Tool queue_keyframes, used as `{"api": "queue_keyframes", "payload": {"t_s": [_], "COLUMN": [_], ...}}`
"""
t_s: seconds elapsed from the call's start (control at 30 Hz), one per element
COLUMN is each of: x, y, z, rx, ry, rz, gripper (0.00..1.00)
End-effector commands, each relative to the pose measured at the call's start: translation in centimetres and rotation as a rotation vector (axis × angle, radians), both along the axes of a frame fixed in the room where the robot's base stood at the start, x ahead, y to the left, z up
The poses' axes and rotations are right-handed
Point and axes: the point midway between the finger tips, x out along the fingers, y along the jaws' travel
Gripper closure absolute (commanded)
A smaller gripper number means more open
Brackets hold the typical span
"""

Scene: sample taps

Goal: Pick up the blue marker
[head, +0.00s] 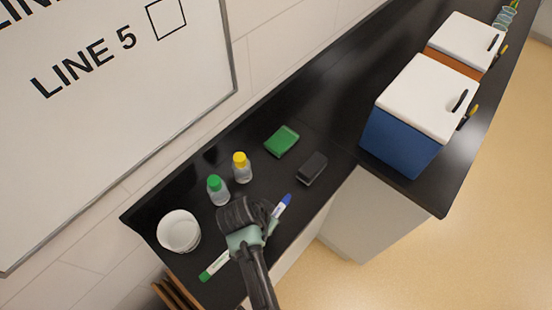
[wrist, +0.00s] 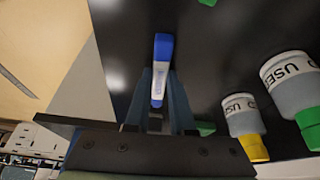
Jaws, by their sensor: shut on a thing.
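The blue marker (head: 284,204) has a white body and a blue cap. It shows at the right of my gripper (head: 270,218) in the head view, near the counter's front edge. In the wrist view, my gripper (wrist: 160,90) is shut on the blue marker (wrist: 161,62), with a finger on each side of its white body and the blue cap pointing away. My gripper hides the marker's other end in the head view. I cannot tell whether the marker is clear of the counter.
On the black counter (head: 310,115), a green-capped marker (head: 214,267) lies beside my arm. A green-capped bottle (head: 218,192), a yellow-capped bottle (head: 242,170) and a white tub (head: 179,232) stand nearby. A green sponge (head: 282,141), a black block (head: 312,168) and a blue cooler (head: 400,135) are farther along.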

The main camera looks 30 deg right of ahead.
Motion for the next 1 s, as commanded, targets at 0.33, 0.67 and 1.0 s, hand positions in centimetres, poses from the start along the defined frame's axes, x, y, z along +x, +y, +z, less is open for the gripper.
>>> {"api": "queue_keyframes", "payload": {"t_s": [0.33,0.67,1.0], "x": [0.0,0.1,0.1], "y": [0.0,0.0,0.0], "z": [0.0,2.7,8.8], "rx": [0.000,-0.001,-0.001], "ry": [0.000,-0.005,-0.004], "rz": [0.000,0.001,-0.001], "gripper": [1.00,1.00,1.00]}}
